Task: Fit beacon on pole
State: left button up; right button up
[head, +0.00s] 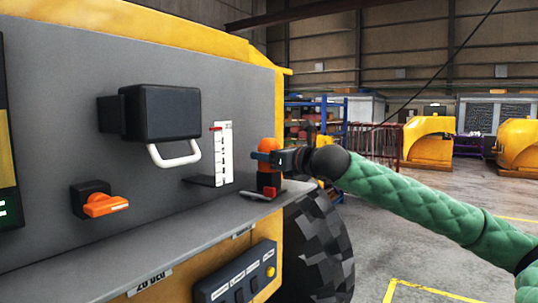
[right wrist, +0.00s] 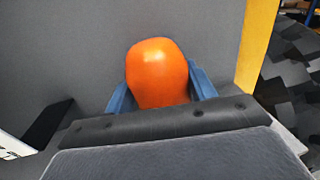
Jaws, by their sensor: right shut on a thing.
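The orange beacon (head: 267,180) has a rounded top and stands upright at the right end of the machine's grey ledge. My right gripper (head: 262,157) is shut around it, its blue fingers crossing its upper part. In the right wrist view, the orange dome (right wrist: 158,72) sits between the two blue fingers. Something dark shows under the beacon near the ledge; I cannot tell whether the beacon rests on it or is held just above. I cannot make out a pole. My left gripper is out of view.
A grey panel (head: 60,130) carries a black box with a white handle (head: 175,154), an orange knob (head: 106,205) and a white scale (head: 222,155). A large tyre (head: 318,250) is below right. Open floor lies right.

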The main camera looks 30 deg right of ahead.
jog(key=o, duration=1.3)
jog(key=shift+c, duration=0.2)
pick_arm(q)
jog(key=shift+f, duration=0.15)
pick_arm(e)
jog(key=shift+s+f, duration=0.1)
jog(key=shift+s+d+f+b, duration=0.1)
jog(key=shift+s+d+b, duration=0.1)
jog(key=shift+s+b, duration=0.4)
jog(key=shift+b+v, duration=0.4)
jog(key=shift+v, duration=0.5)
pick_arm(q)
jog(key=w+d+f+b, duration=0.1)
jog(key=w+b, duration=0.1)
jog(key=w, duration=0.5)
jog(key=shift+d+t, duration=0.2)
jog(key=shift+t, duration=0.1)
pick_arm(e)
jog(key=shift+v, duration=2.3)
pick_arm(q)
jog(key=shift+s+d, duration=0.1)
